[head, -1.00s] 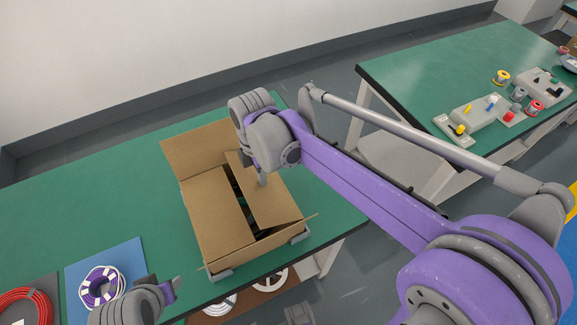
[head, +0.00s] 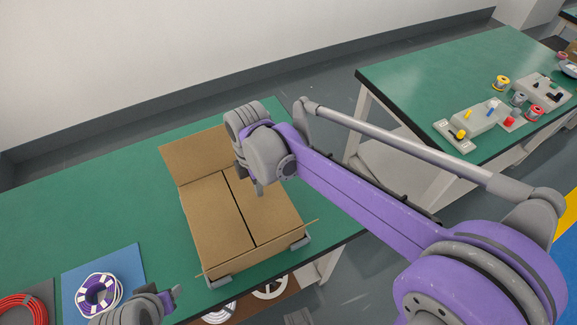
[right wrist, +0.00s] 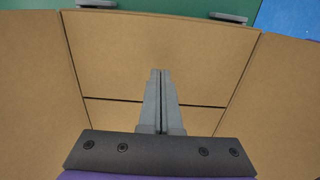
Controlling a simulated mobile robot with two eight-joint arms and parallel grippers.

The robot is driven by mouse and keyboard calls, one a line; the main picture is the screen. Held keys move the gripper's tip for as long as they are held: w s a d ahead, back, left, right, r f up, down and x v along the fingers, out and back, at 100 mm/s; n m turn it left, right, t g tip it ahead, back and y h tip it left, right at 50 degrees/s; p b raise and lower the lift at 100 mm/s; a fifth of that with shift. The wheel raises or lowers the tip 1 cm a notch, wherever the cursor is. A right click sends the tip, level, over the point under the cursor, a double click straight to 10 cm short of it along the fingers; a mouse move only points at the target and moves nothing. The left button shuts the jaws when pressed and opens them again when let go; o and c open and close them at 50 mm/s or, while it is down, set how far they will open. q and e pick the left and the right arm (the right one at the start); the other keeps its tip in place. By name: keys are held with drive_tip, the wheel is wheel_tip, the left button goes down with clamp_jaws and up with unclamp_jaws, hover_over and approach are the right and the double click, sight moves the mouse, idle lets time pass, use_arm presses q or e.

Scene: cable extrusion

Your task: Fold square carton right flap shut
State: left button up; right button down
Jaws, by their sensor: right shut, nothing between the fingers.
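The back flap (head: 190,155) is spread outward, and the front flap (head: 265,248) is open along the near edge. My right gripper (head: 259,190) points down over the right flap; whether it touches is unclear. In the right wrist view its fingers (right wrist: 160,73) are together and empty. My left gripper (head: 176,292) is at the lower left, clear of the carton; its jaws are too small to judge.
Grey brackets (head: 219,282) sit at the carton's base corners. A purple-and-white cable coil (head: 87,294) lies on a blue mat (head: 122,260), left of the carton. A red coil (head: 18,306) is farther left. Reels (head: 270,288) sit below the table. A second table (head: 420,75) holds fixtures and spools.

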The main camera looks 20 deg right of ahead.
use_arm(q)
wheel_tip(320, 180, up, 7)
drive_tip(key=w+p, duration=0.1)
drive_tip(key=p, duration=0.4)
drive_tip(key=shift+w+f, duration=0.15)
drive_tip(key=shift+w, duration=0.2)
use_arm(e)
wheel_tip(320, 180, up, 9)
drive_tip(key=shift+f, duration=0.2)
drive_tip(key=shift+w, duration=0.1)
